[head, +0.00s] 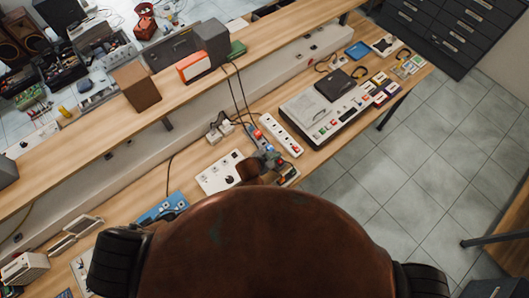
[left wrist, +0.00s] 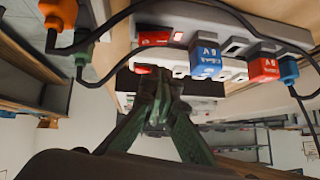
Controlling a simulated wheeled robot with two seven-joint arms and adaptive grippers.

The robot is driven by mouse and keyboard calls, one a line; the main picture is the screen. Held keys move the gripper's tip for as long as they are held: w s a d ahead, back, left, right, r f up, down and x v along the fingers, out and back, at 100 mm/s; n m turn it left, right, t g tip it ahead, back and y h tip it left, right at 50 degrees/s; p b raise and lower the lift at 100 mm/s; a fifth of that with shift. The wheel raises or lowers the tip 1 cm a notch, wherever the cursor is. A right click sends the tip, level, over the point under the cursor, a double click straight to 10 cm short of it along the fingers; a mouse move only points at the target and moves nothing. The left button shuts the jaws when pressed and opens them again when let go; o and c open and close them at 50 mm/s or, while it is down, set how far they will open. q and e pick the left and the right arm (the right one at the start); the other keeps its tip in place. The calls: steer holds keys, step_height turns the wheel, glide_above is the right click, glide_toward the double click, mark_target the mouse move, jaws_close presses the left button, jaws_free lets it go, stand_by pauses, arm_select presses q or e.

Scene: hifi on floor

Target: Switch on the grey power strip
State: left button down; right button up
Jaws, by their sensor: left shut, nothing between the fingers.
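The grey power strip (left wrist: 262,42) crosses the top of the left wrist view, with a red switch (left wrist: 155,38) at its left end. A blue plug (left wrist: 207,55) and a red plug (left wrist: 263,69) sit in it. In the head view, the strip's plugs (head: 257,134) show on the bench, and my arm and gripper hide part of the strip. My left gripper (head: 272,160) is over the strip's near end. In the left wrist view its fingers (left wrist: 158,103) are shut and empty, below the switch in the picture. Contact cannot be told. My right gripper is out of view.
A white power strip (head: 281,135) lies right beside the grey one. A white panel with dark knobs (head: 224,172) lies to the left. Black cables (left wrist: 115,22) run close to the grey strip. A keyboard-like device (head: 325,112) stands farther right on the wooden bench.

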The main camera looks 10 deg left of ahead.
arm_select(q)
steer(key=s+a+r+b, duration=0.1)
steer(key=s+a+r, duration=0.3)
steer(key=a+r, duration=0.2)
steer(key=shift+r+b, duration=0.3)
steer(key=shift+r, duration=0.5)
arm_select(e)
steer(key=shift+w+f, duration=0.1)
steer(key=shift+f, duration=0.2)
